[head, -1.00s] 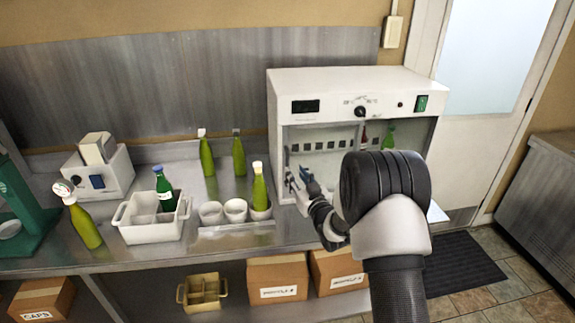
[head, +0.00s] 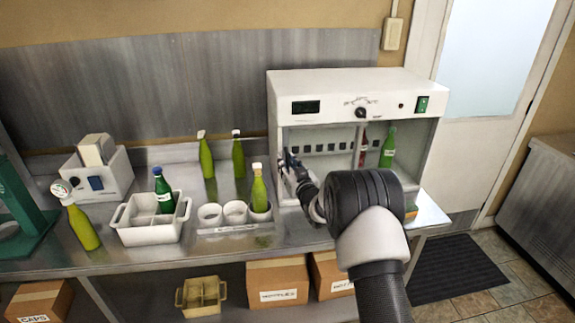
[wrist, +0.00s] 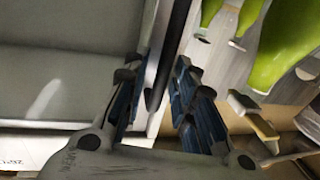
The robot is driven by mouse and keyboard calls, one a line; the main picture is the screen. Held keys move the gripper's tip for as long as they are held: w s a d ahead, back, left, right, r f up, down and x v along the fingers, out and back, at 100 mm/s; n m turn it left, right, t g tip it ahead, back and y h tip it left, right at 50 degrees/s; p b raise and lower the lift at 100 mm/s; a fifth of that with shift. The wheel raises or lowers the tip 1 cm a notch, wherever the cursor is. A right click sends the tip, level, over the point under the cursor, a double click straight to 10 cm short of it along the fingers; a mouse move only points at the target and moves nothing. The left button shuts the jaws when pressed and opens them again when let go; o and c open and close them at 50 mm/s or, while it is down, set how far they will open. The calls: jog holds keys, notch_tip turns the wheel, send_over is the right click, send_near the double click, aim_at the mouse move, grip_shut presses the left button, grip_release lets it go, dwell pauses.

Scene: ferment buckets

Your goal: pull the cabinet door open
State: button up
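The white cabinet (head: 350,84) stands at the right end of the steel counter, with a control panel along its top. Its front gives a view of a green bottle (head: 388,147) and a red-brown bottle (head: 363,148) inside. My gripper (head: 291,162) is at the left side of the cabinet front. In the wrist view, my gripper (wrist: 160,108) is open, with its blue-padded fingers on either side of a dark upright handle (wrist: 172,60) beside a pale edge. I cannot tell whether either finger touches the handle. The door looks closed, though my arm hides part of the front.
Green bottles (head: 206,158), white cups (head: 235,212) and a white crate (head: 150,232) stand on the counter left of the cabinet. Cardboard boxes (head: 277,283) sit on the lower shelf. A dark mat (head: 452,272) lies on the floor at right.

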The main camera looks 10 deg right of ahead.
grip_shut()
dwell(0.4)
